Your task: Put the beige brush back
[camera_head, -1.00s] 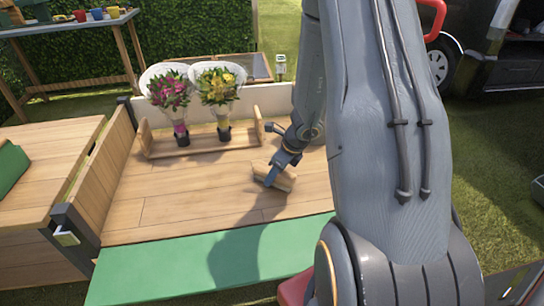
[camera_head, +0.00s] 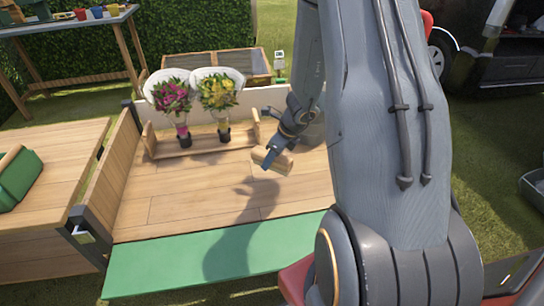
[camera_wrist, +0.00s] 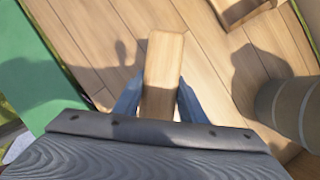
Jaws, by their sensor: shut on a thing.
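The beige brush (camera_head: 272,160) is a small, light wooden block in my gripper (camera_head: 272,158) above the wooden table. In the wrist view the brush (camera_wrist: 163,75) sits between the two blue fingers of my gripper (camera_wrist: 158,98), which are shut on it. Its bristles are not visible. A shadow of my arm and the brush falls on the boards below. My gripper is in front of and to the right of the wooden rack.
The rack (camera_head: 165,152) holds two wrapped bouquets, one pink (camera_head: 173,98) and one yellow (camera_head: 217,95). A green mat (camera_head: 170,268) covers the table's front edge. A green box (camera_head: 18,178) stands on the left table. The middle boards (camera_head: 190,200) are clear.

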